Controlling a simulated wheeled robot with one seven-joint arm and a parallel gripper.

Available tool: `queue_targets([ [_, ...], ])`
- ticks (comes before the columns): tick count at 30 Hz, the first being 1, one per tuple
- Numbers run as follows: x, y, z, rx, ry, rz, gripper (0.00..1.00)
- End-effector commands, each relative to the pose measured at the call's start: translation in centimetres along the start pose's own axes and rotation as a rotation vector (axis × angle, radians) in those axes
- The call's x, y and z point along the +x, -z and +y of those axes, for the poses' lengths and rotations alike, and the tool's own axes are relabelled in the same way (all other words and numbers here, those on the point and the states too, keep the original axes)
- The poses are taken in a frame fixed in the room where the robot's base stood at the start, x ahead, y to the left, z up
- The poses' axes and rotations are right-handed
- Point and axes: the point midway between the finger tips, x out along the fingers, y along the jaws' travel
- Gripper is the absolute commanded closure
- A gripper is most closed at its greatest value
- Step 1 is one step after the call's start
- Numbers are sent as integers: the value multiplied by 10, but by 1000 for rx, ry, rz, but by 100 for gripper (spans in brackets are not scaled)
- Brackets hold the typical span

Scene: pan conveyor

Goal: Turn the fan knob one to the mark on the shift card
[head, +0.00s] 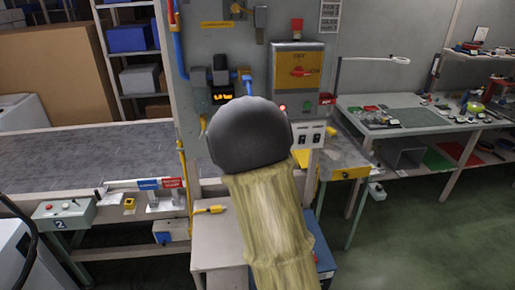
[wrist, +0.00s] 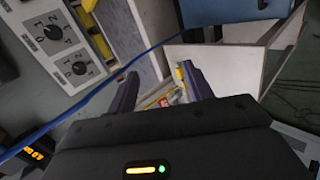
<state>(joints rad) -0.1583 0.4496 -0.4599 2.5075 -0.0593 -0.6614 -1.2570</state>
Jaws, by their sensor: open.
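Two dark round knobs with 0-1-2 scales sit on a light panel at the left of the wrist view, an upper knob (wrist: 53,32) and a lower knob (wrist: 79,69). Their labels are too small to read, so I cannot tell which is fan knob one. A pale plate with two small controls (head: 311,135) shows in the head view. A white printed sheet (head: 330,15) hangs at the top; I cannot tell if it is the shift card. My gripper (wrist: 160,86) is open and empty, right of the knobs and apart from them; my arm hides it in the head view.
A blue cable (wrist: 115,75) crosses the wrist view between knobs and gripper. A yellow-and-grey switch box (head: 299,72) with a red handle is above the knob plate. A conveyor (head: 80,150) lies left, a workbench (head: 400,118) right. Green floor is open at lower right.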

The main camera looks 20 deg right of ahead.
Motion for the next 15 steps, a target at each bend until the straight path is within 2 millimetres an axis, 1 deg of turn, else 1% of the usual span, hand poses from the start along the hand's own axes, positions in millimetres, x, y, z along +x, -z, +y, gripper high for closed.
queue_targets([
  [1,8,-6,6,-120,-52,-13,49],
  [3,15,-14,19,-297,-137,-36,49],
  [5,20,-20,30,-455,-208,-63,49],
  [6,21,-23,38,-562,-255,-85,49],
  [10,22,-28,61,-920,-405,-172,49],
  [12,20,-27,72,-1110,-484,-226,49],
  [15,14,-23,85,-1334,-577,-303,49],
])
